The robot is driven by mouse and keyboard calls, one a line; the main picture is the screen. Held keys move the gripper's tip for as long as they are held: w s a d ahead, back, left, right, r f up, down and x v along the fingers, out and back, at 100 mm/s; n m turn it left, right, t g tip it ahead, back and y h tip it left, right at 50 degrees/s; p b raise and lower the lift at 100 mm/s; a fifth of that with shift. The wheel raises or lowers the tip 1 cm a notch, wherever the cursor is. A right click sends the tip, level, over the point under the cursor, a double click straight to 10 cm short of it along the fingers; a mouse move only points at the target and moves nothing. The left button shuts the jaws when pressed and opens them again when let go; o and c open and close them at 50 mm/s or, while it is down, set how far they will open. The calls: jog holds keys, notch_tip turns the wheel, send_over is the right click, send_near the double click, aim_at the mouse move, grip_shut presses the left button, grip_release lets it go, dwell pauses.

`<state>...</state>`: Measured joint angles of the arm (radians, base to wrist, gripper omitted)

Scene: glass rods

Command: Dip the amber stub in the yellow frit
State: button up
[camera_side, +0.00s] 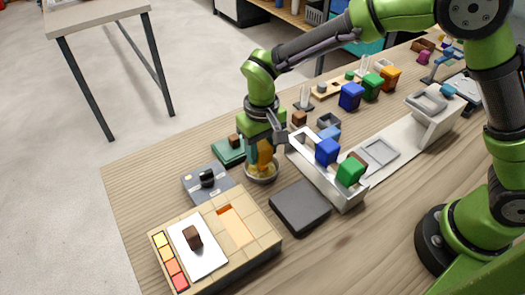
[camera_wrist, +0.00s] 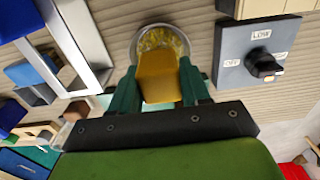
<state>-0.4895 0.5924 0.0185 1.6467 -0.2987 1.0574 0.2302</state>
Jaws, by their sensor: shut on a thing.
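My gripper (camera_side: 263,150) is shut on the amber stub (camera_side: 265,158), a blocky orange piece pointing down. In the wrist view the green fingers of my gripper (camera_wrist: 159,88) press on both sides of the amber stub (camera_wrist: 158,74). The round clear dish of yellow frit (camera_side: 261,176) stands on the table directly under the stub. The dish also shows in the wrist view (camera_wrist: 160,36), partly hidden behind the stub. The stub's lower end overlaps the dish in the side view. I cannot tell whether it touches the frit.
A control box with a dial (camera_side: 207,182) marked LOW and OFF lies close left of the dish. A dark flat pad (camera_side: 300,206) lies to the right. A long grey tray (camera_side: 343,195) with blue and green blocks stands behind it. A tiled block (camera_side: 256,246) is in front.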

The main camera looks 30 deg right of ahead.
jog(key=shift+r, duration=3.35)
jog(key=shift+d, duration=0.1)
